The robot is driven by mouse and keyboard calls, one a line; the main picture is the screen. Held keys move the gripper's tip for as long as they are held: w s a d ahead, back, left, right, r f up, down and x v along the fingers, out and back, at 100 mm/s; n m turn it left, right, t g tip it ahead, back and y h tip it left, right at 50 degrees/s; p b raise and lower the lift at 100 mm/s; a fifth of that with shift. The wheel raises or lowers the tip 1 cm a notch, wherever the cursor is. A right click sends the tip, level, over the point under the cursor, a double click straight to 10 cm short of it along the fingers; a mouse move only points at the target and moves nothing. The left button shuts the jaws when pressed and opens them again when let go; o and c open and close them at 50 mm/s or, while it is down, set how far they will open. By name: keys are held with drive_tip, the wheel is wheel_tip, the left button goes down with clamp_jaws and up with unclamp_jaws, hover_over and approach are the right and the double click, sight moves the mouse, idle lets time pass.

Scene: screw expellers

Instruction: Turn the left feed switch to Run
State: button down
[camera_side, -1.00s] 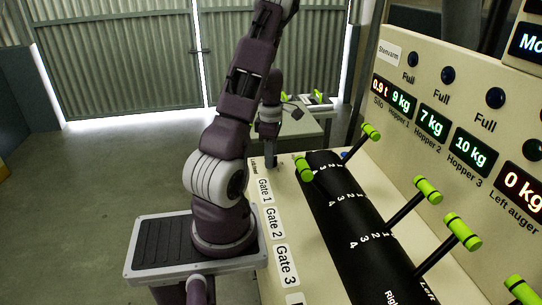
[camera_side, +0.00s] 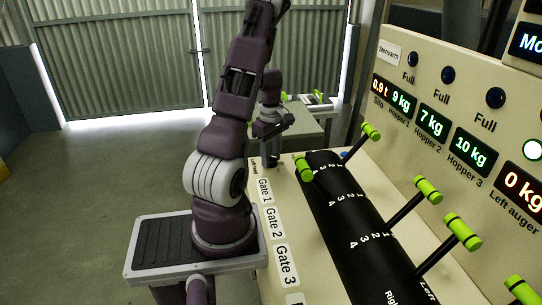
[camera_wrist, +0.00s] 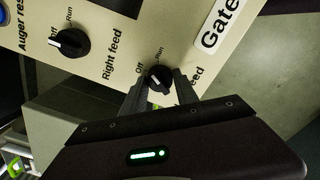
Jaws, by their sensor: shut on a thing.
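The left feed switch (camera_wrist: 159,79) is a round black knob on the cream panel, low in the middle of the wrist view. "Off" and "Run" are printed beside it. My gripper (camera_wrist: 160,88) is shut on this knob, one grey finger on each side. A small pale mark shows on the knob, but its exact pointing is hard to tell.
The right feed switch (camera_wrist: 70,43) is a similar knob to the left, its white mark toward Off. Green-handled levers (camera_side: 304,168) stand along the black drum. A lamp (camera_side: 533,149) glows above the "0 kg" Left auger display (camera_side: 523,193).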

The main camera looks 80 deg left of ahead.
drive_tip(key=m, duration=0.5)
drive_tip(key=shift+m, duration=0.6)
drive_tip(key=c, duration=0.9)
unclamp_jaws()
drive_tip(key=shift+c, duration=0.2)
wheel_tip(320, 180, up, 7)
drive_tip(key=shift+r, duration=0.1)
